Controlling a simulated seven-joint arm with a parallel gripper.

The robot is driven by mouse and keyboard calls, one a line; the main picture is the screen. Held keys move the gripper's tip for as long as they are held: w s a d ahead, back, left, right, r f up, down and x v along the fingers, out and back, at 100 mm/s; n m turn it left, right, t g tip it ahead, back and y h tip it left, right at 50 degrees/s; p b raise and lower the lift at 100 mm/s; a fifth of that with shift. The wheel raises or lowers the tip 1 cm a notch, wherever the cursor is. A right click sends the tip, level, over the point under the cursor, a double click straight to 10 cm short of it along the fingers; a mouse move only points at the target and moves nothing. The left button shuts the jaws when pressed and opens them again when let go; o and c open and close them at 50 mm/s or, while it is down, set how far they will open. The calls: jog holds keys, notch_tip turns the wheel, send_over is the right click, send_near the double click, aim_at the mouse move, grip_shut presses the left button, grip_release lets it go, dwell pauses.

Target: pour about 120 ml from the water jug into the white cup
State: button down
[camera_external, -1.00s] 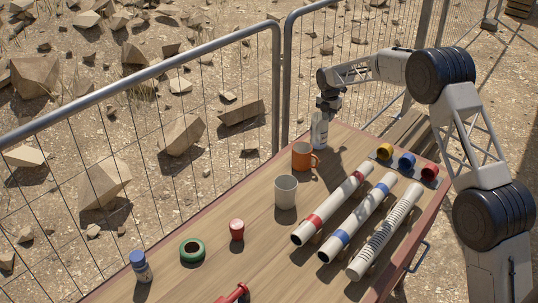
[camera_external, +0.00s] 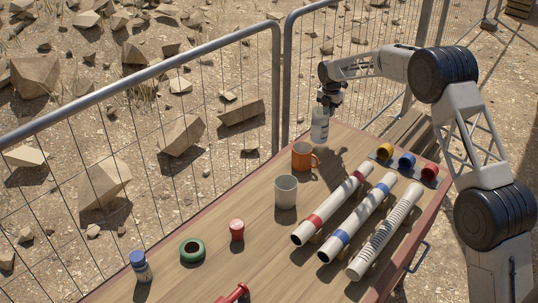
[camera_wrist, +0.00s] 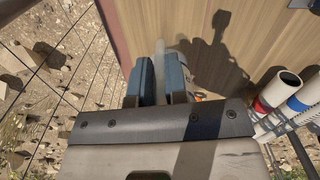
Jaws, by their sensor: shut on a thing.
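The water jug (camera_external: 320,126), a pale bottle-like vessel, is at the far end of the table, upright and apparently just above the top. My gripper (camera_external: 327,103) is shut on its upper part. In the wrist view my gripper's two blue-grey fingers (camera_wrist: 160,75) stand either side of a pale strip of the jug (camera_wrist: 160,47); the rest of it is hidden. The white cup (camera_external: 286,192) stands upright and apart on the table, nearer the camera; I cannot see its inside bottom.
An orange mug (camera_external: 303,157) stands between jug and cup. Several long tubes (camera_external: 340,212) lie right of the cup, with coloured rings (camera_external: 407,160) behind. A red-lidded jar (camera_external: 237,230) and green ring (camera_external: 192,250) are nearer. A mesh fence (camera_external: 230,95) borders the left.

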notch_tip(320, 180, up, 11)
jog(key=shift+r, duration=0.15)
jog(key=s+a+n, duration=0.3)
jog(key=s+a, duration=1)
jog(key=s, duration=0.3)
jog(key=shift+s+a+f, duration=0.15)
jog(key=shift+s+f, duration=0.05)
jog(key=shift+f, duration=1)
jog(key=shift+s+a+f, duration=0.1)
jog(key=shift+s+f, duration=0.05)
jog(key=shift+f, duration=1.05)
